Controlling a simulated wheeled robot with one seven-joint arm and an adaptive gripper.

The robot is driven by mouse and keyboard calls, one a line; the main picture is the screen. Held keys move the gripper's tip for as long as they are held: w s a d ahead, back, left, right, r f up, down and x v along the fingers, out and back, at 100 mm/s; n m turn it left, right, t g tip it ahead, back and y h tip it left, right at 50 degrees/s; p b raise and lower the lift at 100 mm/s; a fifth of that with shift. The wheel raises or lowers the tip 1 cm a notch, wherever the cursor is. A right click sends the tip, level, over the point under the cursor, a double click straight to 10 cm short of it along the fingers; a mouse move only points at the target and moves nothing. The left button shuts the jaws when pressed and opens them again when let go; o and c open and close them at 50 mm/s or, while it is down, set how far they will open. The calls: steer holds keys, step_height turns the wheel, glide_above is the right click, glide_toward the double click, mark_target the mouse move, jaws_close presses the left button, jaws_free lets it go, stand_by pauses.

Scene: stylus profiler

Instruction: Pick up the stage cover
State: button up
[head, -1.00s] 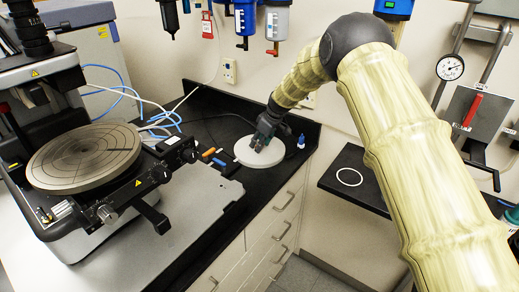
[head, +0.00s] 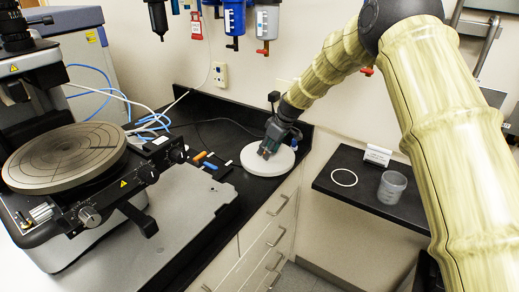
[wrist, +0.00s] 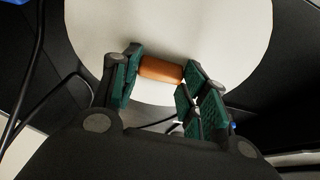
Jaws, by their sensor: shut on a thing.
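The stage cover appears to be the round white disc (head: 254,168), lying about level at the right end of the black counter. In the wrist view it fills the upper middle (wrist: 210,30). An orange-brown cylindrical handle (wrist: 160,69) shows against its face. My gripper (head: 268,151) reaches down over the disc from the upper right. In the wrist view its green-padded fingers (wrist: 160,75) are shut on the two ends of the handle. I cannot tell whether the disc's underside touches the counter or is just clear of it.
The profiler's round dark stage (head: 64,158) stands at left. Small orange and blue items (head: 209,161) lie left of the disc. The wall is close behind.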

step_height(320, 180, up, 14)
steer(key=b, duration=0.3)
steer(key=shift+s+d, duration=0.15)
steer(key=shift+d, duration=0.05)
